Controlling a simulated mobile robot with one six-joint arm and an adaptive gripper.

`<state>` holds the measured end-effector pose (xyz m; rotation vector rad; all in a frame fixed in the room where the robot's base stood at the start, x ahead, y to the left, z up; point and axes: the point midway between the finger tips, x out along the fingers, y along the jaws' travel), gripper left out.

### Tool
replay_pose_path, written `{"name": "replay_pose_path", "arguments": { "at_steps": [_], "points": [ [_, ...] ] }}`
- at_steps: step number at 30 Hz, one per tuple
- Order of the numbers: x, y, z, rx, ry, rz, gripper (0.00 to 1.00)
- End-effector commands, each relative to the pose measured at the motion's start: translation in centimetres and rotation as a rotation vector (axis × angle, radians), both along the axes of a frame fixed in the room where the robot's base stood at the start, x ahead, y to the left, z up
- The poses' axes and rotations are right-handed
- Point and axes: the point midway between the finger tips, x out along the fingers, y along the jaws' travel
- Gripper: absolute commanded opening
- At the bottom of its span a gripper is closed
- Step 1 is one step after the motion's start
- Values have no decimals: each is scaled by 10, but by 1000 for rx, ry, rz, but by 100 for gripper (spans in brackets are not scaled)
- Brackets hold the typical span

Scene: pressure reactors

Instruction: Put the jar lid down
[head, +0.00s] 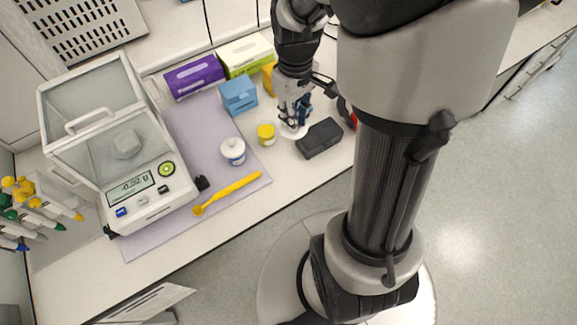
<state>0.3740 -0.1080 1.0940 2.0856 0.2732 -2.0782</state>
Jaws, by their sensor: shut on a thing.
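In the head view, my gripper (294,118) points down over the bench, right of the middle of the mat. It is shut on a white, round jar lid (292,133), which shows under the fingertips. I cannot tell whether the lid touches the bench. A small jar (266,135) with a yellow top face and pale side stands just left of the lid.
A balance (140,188) stands left on the lilac mat (190,122), with a yellow spatula (228,193) in front. A dark case (320,139) lies close right of the lid. A blue box (238,95) and purple box (194,77) stand behind. The bench front is clear.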

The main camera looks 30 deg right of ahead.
Motion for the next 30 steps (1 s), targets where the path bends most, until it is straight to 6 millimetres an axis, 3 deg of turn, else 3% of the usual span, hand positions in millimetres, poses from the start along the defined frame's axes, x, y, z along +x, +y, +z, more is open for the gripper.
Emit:
{"name": "replay_pose_path", "arguments": {
  "at_steps": [15, 25, 30],
  "points": [
    [-2, 0, -132, 2, 6, -2, 3],
    [-1, 0, -161, 0, 2, -2, 3],
    [-2, 0, -188, 2, 6, -2, 3]
  ]
}}
